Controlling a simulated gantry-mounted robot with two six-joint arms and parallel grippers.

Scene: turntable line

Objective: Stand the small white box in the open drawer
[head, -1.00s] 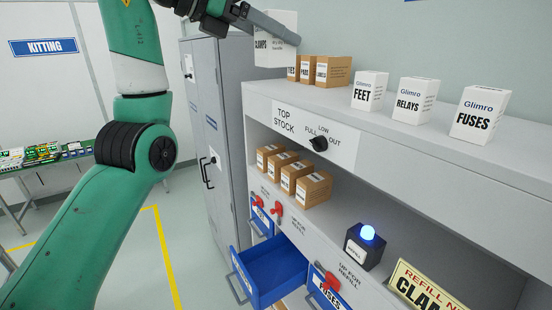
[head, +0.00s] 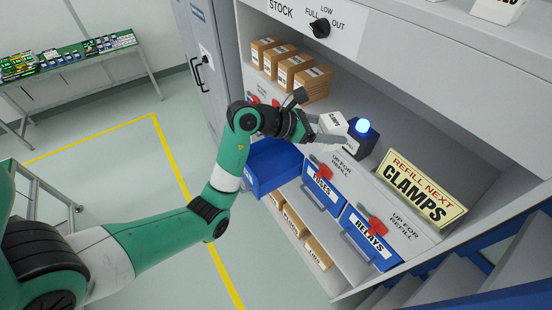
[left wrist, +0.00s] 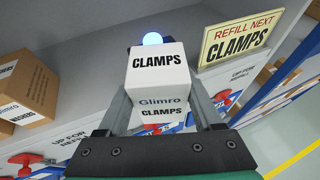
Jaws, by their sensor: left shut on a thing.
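My left gripper (head: 312,131) is shut on the small white box (head: 332,122), lettered CLAMPS. It holds the box at the shelf front, close to the lamp block. In the left wrist view the white box (left wrist: 158,72) sits between the two fingers (left wrist: 160,108), with CLAMPS on two faces and Glimro on the near one. The open drawer (head: 262,185) is blue and pulled out below and left of the gripper; my left arm hides part of it, and I see nothing in the visible part. My right gripper is not in view.
A lamp block (head: 362,140) with a lit blue dome stands beside the box. A REFILL NEXT CLAMPS sign (head: 424,187) is to the right. Several brown cartons (head: 298,72) stand on the shelf. Shut blue drawers with red catches, one labelled RELAYS (head: 371,238), lie right of the open drawer.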

